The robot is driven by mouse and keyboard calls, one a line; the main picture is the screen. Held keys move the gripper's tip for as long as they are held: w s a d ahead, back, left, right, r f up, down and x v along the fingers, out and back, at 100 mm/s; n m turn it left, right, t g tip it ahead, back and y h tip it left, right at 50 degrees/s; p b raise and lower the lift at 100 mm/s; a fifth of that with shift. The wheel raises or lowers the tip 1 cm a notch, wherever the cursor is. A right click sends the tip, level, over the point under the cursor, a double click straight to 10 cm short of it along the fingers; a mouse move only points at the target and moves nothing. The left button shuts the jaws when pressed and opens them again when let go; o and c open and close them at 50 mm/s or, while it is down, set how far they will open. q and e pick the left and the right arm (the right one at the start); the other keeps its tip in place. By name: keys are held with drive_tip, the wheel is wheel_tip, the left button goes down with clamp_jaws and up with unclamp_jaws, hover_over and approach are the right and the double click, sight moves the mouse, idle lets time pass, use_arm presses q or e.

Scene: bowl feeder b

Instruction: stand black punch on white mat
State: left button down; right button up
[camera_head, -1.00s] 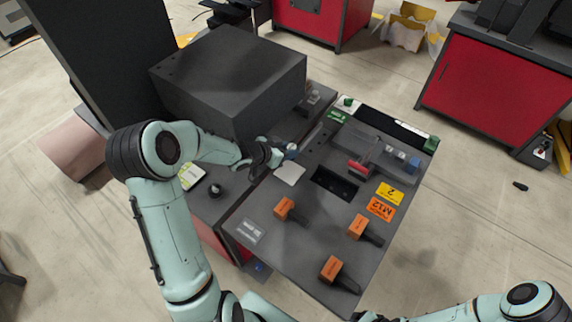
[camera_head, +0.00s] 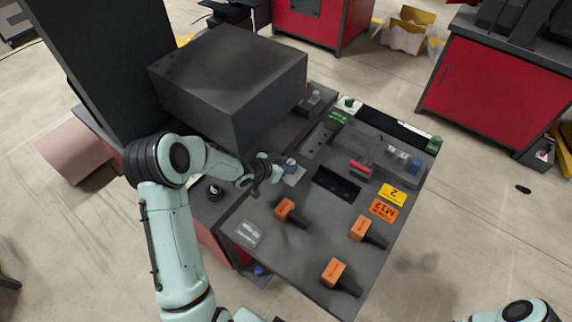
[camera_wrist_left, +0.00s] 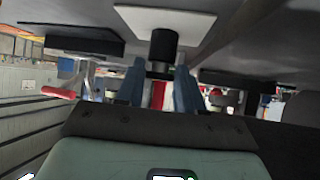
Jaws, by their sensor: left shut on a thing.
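The white mat (camera_head: 299,174) lies on the dark tabletop, partly hidden by my left gripper in the head view. The mat also shows at the top of the upside-down left wrist view (camera_wrist_left: 190,22). My left gripper (camera_head: 278,167) is at the mat's left side. Its blue fingers (camera_wrist_left: 160,82) are shut on the black punch (camera_wrist_left: 164,46), a dark cylinder that looks upright. The punch's end overlaps the mat in the wrist view; I cannot tell whether it touches. My right gripper is out of view.
A large dark box (camera_head: 230,82) stands behind my left arm. Several orange blocks with dark ends, one here (camera_head: 334,270), lie toward the front of the table. A dark rectangular recess (camera_head: 337,184) and a red-handled part (camera_head: 360,167) are right of the mat.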

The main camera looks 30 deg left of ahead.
use_arm(q)
drive_tip(key=c, duration=0.7)
unclamp_jaws()
drive_tip(key=shift+s, duration=0.1)
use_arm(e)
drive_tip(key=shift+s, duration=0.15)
use_arm(q)
drive_tip(key=shift+r, duration=0.1)
drive_tip(key=shift+s+a+r, duration=0.1)
drive_tip(key=shift+s+r, duration=0.05)
drive_tip(key=shift+r, duration=0.15)
drive_tip(key=p+v, duration=0.2)
drive_tip(key=v, duration=0.9)
drive_tip(key=shift+s, duration=0.2)
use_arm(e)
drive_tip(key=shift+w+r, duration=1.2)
